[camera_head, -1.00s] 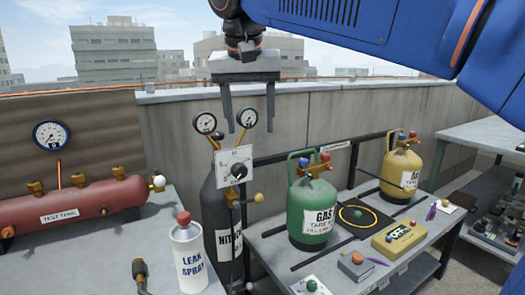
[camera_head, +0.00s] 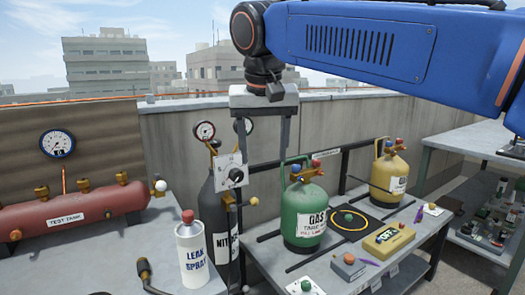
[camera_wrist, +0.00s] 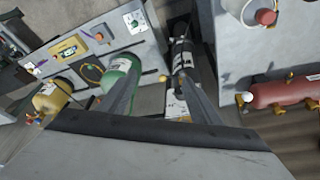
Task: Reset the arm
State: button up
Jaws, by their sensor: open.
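My gripper (camera_head: 264,158) hangs pointing down, open and empty, in the head view. Its fingers overlap the top of the grey nitrogen cylinder (camera_head: 216,205) and its gauges in the picture, left of the green gas cylinder (camera_head: 303,215). In the wrist view my gripper (camera_wrist: 160,72) shows two spread fingers with nothing between them. There the green cylinder (camera_wrist: 121,68) is partly behind the left finger and the nitrogen cylinder (camera_wrist: 181,57) is by the right one. Contact with either is not clear from these views.
A bench at left holds a red test tank (camera_head: 100,208) and a leak spray can (camera_head: 191,255). A yellow gas cylinder (camera_head: 392,175) and a yellow meter (camera_head: 388,240) stand on the middle bench. A concrete parapet (camera_head: 320,125) runs behind. Open air lies above it.

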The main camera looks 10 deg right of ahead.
jog(key=s+d+f, duration=0.6)
jog(key=f, duration=0.4)
jog(key=s+d+f, duration=0.6)
jog(key=f, duration=0.4)
jog(key=s+d+f+n, duration=0.1)
jog(key=s+d+f, duration=0.5)
jog(key=f, duration=0.4)
jog(key=shift+s+d+f+t+y, duration=0.25)
jog(key=shift+d+f+t+y, duration=0.05)
jog(key=shift+f+t+y, duration=0.1)
jog(key=shift+r, duration=0.1)
